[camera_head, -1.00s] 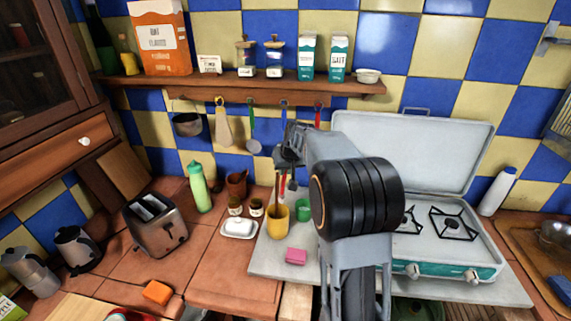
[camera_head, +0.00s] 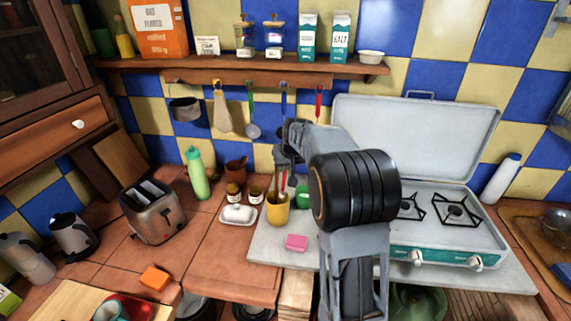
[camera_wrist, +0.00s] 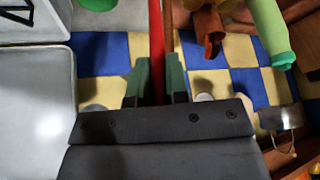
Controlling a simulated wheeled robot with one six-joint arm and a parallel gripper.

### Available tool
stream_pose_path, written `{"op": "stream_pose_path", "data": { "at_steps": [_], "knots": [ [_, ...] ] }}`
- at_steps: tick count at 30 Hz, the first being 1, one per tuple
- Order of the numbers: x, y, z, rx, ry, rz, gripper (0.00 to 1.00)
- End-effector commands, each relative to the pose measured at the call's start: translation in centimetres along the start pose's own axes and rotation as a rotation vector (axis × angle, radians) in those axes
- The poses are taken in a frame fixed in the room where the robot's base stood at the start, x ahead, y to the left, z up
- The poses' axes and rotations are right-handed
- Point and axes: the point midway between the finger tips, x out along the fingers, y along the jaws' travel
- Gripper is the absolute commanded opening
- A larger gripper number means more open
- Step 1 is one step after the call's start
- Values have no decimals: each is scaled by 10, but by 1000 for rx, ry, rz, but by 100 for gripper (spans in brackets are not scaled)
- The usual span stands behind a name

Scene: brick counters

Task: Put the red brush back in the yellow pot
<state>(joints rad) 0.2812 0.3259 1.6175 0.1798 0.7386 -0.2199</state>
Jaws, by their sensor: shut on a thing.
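The yellow pot (camera_head: 277,213) stands upright on the pale grey slab left of the stove, with a brown handle (camera_head: 274,182) sticking up from it. My gripper (camera_head: 284,168) is above the pot's right side, fingers down. It is shut on the red brush; the red handle (camera_wrist: 157,45) runs between the fingers (camera_wrist: 157,85) in the wrist view. In the head view a small red part of the brush (camera_head: 284,182) shows below my gripper, close to the pot's rim. Whether its lower end is inside the pot I cannot tell.
A green cup (camera_head: 302,200) is right of the pot. A pink sponge (camera_head: 296,242) lies in front. A butter dish (camera_head: 239,214), small jars (camera_head: 255,194) and a brown cup (camera_head: 236,168) are left. The camp stove (camera_head: 440,222) is right. Utensils hang behind.

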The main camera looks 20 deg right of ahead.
Motion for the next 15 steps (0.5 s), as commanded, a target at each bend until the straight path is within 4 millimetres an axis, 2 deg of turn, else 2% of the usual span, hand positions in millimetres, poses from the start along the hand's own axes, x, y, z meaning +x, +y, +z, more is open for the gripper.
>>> {"op": "stream_pose_path", "data": {
  "at_steps": [1, 15],
  "knots": [
    [7, 0, 4, 0, 0, 0, 0],
    [42, 3, 22, 0, 1, 0, 0]
  ]
}}
